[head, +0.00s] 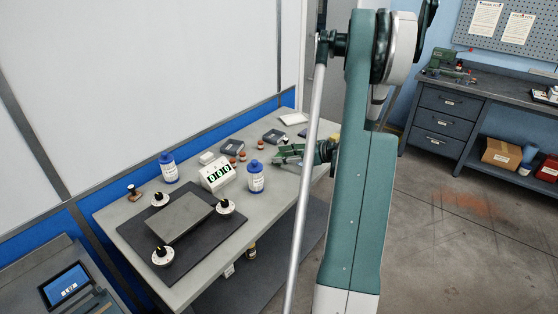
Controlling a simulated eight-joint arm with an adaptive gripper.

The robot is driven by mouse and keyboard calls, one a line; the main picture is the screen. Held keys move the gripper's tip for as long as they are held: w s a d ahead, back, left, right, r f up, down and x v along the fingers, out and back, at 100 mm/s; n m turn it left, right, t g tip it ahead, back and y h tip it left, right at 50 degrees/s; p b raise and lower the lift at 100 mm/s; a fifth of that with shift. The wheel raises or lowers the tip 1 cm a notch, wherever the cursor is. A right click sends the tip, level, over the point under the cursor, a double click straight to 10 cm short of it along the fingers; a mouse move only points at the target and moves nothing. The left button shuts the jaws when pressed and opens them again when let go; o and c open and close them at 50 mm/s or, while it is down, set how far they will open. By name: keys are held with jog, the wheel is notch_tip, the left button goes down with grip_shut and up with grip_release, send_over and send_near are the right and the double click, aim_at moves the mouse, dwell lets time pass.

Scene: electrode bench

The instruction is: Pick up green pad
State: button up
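My gripper (279,155) is over the right part of the grey bench, reaching in from the right and pointing left. It is small in this view, and I cannot tell whether its fingers are open or shut or hold anything. I cannot make out a green pad on the bench. Some of the bench top is hidden behind my gripper and arm. Green shows on the digits of a white display box (215,175).
A blue-labelled bottle (256,177) stands left of my gripper, near the front edge; another bottle (168,167) stands further left. A dark mat (138,232) carries a grey plate (180,217) and several round black-knobbed pieces. Dark trays (231,146) and small brown-red jars (242,156) sit behind.

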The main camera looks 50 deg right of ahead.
jog(key=c, duration=0.4)
jog(key=shift+o, duration=0.2)
notch_tip(320, 180, up, 10)
jog(key=p, duration=0.2)
dwell(0.3)
